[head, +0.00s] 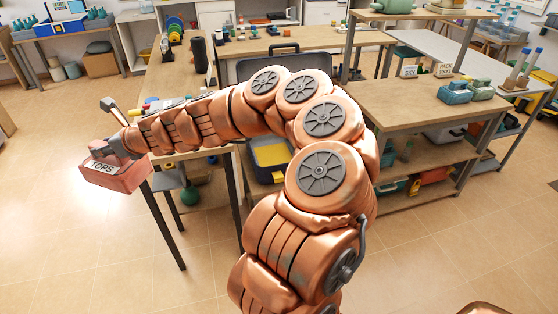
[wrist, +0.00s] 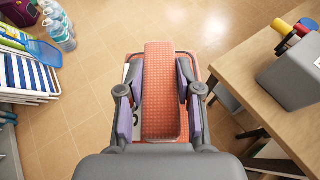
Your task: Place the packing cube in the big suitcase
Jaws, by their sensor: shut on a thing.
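The pink packing cube (head: 115,176), labelled TOPS, hangs at the far left of the head view, above the floor and left of a wooden table. My gripper (head: 103,150) is shut on its top. In the wrist view the cube's textured raised part (wrist: 161,75) lies between the two fingers of my gripper (wrist: 160,95). A large dark grey suitcase (head: 250,72) with a handle on its upper edge shows behind my arm, near the middle. My arm hides much of it. A yellow-and-grey inside (head: 272,153) shows lower down; I cannot tell whether it is the same suitcase.
A wooden table (head: 160,80) stands between the cube and the suitcase. Another wooden table (head: 400,105) with teal and pale packing cubes (head: 456,92) stands at right. In the wrist view a table with a grey bin (wrist: 292,72) is close at right.

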